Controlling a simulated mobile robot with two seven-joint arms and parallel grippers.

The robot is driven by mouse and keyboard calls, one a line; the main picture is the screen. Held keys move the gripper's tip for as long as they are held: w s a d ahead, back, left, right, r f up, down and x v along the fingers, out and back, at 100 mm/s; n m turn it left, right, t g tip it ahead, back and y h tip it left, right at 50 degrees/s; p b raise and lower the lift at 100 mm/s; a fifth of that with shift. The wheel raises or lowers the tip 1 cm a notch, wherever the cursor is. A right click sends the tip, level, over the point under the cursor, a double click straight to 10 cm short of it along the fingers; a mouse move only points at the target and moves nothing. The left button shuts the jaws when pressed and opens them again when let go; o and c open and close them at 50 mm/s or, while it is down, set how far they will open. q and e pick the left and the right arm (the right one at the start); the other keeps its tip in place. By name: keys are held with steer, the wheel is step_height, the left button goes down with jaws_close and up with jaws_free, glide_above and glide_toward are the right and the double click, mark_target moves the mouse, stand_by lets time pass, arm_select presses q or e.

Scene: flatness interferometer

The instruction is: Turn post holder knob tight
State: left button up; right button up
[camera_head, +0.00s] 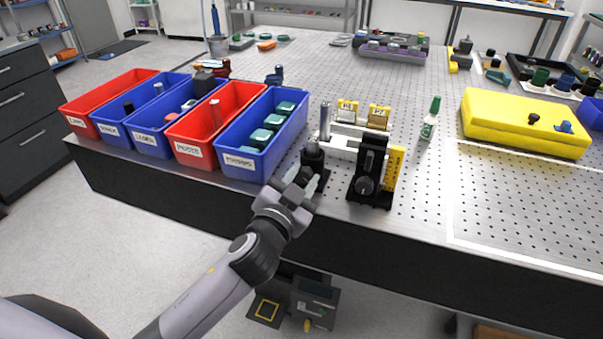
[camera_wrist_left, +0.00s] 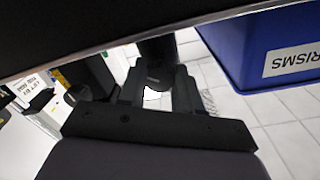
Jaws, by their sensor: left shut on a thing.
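The black post holder (camera_head: 313,157) stands upright near the table's front edge, with a silver post (camera_head: 325,120) rising from it. The fingers and hand hide the knob in the head view. In the left wrist view, the gripper (camera_wrist_left: 158,84) has a finger on each side of a dark round part, the post holder knob (camera_wrist_left: 157,72), and is shut on it. How far the knob is turned cannot be told. My right gripper is not in view.
A black stage with a dial (camera_head: 369,172) stands close to the right of the post holder. The blue prisms bin (camera_head: 262,158) stands close to the left, beside other red and blue bins.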

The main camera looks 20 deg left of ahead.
arm_select(q)
steer(key=m+p, duration=0.2)
steer(key=m, duration=0.3)
steer(key=shift+r, duration=0.15)
steer(key=m, duration=0.2)
steer(key=shift+m+p, duration=0.3)
steer(key=shift+p, duration=0.05)
steer(key=shift+m+y, duration=0.3)
steer(key=shift+m, duration=0.9)
steer(key=o, duration=1)
steer(key=shift+o, duration=0.2)
